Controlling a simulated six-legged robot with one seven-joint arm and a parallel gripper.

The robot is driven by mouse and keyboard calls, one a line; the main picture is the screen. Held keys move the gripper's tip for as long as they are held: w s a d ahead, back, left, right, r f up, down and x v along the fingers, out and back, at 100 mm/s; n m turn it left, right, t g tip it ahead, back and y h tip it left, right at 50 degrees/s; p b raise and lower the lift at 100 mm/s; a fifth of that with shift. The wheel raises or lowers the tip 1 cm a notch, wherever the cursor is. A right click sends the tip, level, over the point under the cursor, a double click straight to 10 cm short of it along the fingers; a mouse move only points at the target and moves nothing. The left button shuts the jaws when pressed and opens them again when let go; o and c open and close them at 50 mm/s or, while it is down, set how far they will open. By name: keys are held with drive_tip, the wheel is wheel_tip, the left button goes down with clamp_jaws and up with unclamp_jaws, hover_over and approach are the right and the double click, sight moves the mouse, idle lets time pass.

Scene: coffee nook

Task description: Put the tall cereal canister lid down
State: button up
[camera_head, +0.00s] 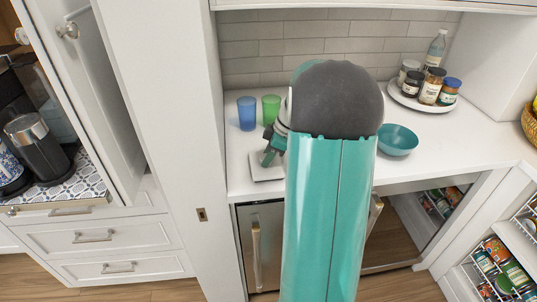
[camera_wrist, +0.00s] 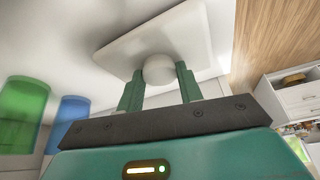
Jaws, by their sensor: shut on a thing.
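The tall cereal canister lid is a white square plate (camera_wrist: 125,45) with a round pale knob (camera_wrist: 159,69), seen in the wrist view. My gripper (camera_wrist: 159,84) is shut on the knob, one green finger on each side. In the head view the lid (camera_head: 264,172) shows as a pale slab at the white counter's front left, just below my gripper (camera_head: 270,151). I cannot tell whether its underside touches the counter. My arm hides part of the lid's right side there.
A blue cup (camera_head: 247,113) and a green cup (camera_head: 271,109) stand behind the lid on the counter (camera_head: 430,140). A teal bowl (camera_head: 397,140) is right of my arm. A round white tray (camera_head: 407,100) holds jars and a bottle. A tall white panel (camera_head: 175,130) borders the counter's left.

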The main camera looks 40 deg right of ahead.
drive_tip(key=shift+f, duration=0.1)
drive_tip(key=o, duration=1)
drive_tip(key=v, duration=1.2)
drive_tip(key=a+r+m+h, duration=0.15)
drive_tip(key=a+r, duration=0.25)
drive_tip(key=a, duration=0.8)
drive_tip(key=s+a+m, duration=0.2)
drive_tip(key=s+a, duration=0.2)
drive_tip(key=a, duration=0.3)
drive_tip(key=s+a+f+m+t+h, duration=0.1)
drive_tip(key=s+a, duration=0.3)
drive_tip(key=a, duration=0.4)
drive_tip(key=s+a+m+t, duration=0.1)
drive_tip(key=s+a+m, duration=0.3)
drive_tip(key=a, duration=0.3)
drive_tip(key=shift+s+a+f+h, duration=0.35)
drive_tip(key=shift+a+f, duration=0.05)
